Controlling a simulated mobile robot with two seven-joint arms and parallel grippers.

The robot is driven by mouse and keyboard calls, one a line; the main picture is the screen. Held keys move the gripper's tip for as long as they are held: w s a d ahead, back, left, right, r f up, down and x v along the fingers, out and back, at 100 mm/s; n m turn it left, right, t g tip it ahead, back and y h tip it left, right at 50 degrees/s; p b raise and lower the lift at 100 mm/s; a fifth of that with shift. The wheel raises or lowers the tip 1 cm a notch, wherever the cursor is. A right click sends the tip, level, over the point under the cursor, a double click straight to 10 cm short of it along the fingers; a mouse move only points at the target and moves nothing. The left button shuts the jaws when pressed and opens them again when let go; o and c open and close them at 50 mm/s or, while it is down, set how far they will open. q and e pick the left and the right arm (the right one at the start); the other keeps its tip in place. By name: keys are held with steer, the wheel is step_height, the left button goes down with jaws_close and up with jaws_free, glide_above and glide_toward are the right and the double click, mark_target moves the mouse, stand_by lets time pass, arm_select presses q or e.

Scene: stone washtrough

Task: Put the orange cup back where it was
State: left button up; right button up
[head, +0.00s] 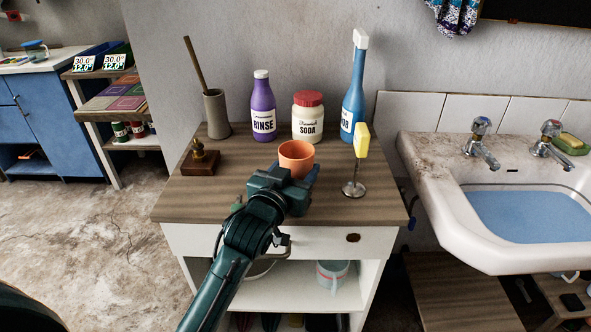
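The orange cup (296,153) is upright, mouth up, over the middle of the wood-topped cabinet (200,205). My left gripper (293,178) is right at the cup, on its near side. The wrist hides the cup's lower part and most of the fingers, so I cannot tell whether they are closed on it or whether the cup touches the top. My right gripper is not in view.
Behind the cup stand a purple rinse bottle (263,108), a soda jar (308,118) and a blue spray bottle (354,95). A yellow-headed stand (361,145) is to the right. A brush holder (216,113) and brass-topped block (199,160) are left. A sink (440,150) is farther right.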

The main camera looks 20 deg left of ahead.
arm_select(q)
steer(key=o, duration=1.1)
steer(key=shift+f, duration=0.15)
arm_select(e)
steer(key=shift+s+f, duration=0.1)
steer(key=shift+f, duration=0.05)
arm_select(q)
steer(key=shift+s+r, duration=0.1)
steer(key=shift+r, duration=0.1)
steer(key=s, duration=0.7)
steer(key=s+a, duration=0.1)
steer(key=s, duration=0.3)
steer(key=shift+s+a+r+p, duration=0.1)
steer(key=shift+s+r+p, duration=0.15)
steer(key=shift+s+p, duration=0.1)
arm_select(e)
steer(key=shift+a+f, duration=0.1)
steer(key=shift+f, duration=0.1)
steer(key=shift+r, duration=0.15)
